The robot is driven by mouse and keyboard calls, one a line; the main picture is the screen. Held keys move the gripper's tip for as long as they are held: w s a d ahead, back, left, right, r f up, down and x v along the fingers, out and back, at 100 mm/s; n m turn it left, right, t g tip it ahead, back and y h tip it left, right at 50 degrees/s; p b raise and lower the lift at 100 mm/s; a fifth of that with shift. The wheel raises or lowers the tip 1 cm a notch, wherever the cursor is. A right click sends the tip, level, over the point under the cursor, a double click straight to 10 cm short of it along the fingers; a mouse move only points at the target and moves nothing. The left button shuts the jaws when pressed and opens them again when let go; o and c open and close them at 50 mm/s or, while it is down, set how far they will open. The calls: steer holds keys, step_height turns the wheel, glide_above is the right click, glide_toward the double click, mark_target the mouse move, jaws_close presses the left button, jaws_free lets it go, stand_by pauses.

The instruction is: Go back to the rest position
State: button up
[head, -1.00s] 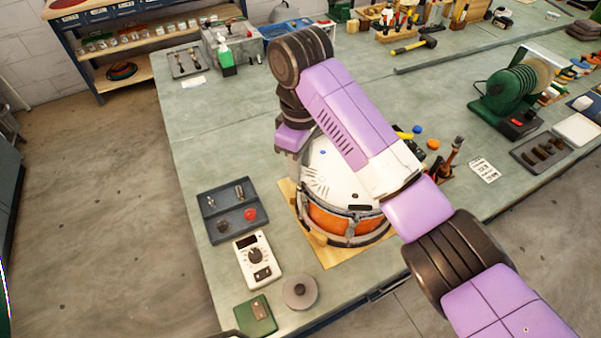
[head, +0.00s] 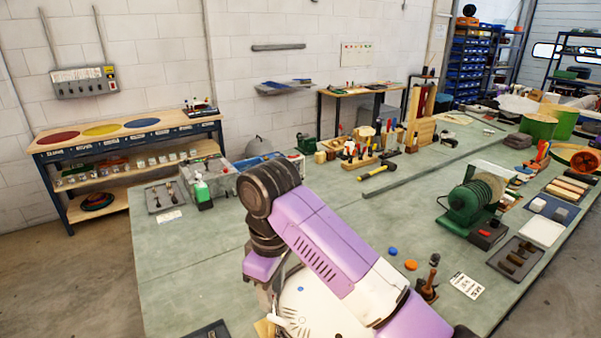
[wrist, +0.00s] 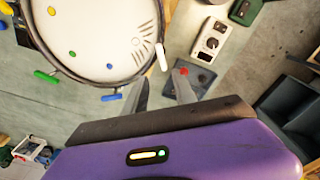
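My gripper (wrist: 162,92) is open, its two grey fingers apart with bare bench showing between them. In the wrist view the drum (wrist: 95,35) lies beyond the fingers to the upper left, with a pale head and coloured pegs round its rim. A white peg (wrist: 162,57) at the rim shows just beyond the fingertips; I cannot tell whether they touch it. In the head view my purple arm reaches over the drum (head: 310,310), hiding much of it, and the lower edge cuts it off. The fingertips are hard to make out there.
The green bench (head: 190,265) is clear at left. A green grinder-like machine (head: 470,207) stands at right, with a yellow-handled hammer (head: 378,170) and tool blocks behind. In the wrist view a white meter (wrist: 210,40) and a dark tray (wrist: 187,75) lie near the fingers.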

steer(key=w+a+r+m+t+y, duration=0.1)
steer(key=w+a+r+t+y, duration=0.15)
steer(key=a, duration=0.35)
steer(key=w+a+r+m+t+y, duration=0.1)
steer(key=w+a+t+y, duration=0.2)
steer(key=a+y, duration=0.15)
steer(key=s+d+f+m+t+h+b, duration=0.1)
steer(key=s+d+f+m+t, duration=0.25)
steer(key=s+d, duration=0.4)
steer(key=s+d+f+m+t+h+b, duration=0.1)
steer(key=s+d+f+m+t+b, duration=0.1)
steer(key=s+d+m+t, duration=0.45)
steer(key=s+d+f+m+t+h+b, duration=0.1)
steer(key=s+d+f+t, duration=0.1)
steer(key=s+d, duration=0.55)
steer(key=s+d+f+g+h+b, duration=0.1)
steer(key=s+d+f, duration=0.1)
steer(key=s+d, duration=0.3)
steer(key=s+d+f+g+h+b, duration=0.1)
steer(key=s+d, duration=0.4)
steer(key=s, duration=0.6)
steer(key=s+d+f+g+h+b, duration=0.1)
steer(key=s+d+f, duration=0.3)
steer(key=s, duration=0.5)
steer(key=shift+d+f+m+h, duration=0.3)
steer(key=shift+d+h, duration=0.5)
steer(key=shift+d, duration=0.2)
steer(key=shift+s, duration=0.1)
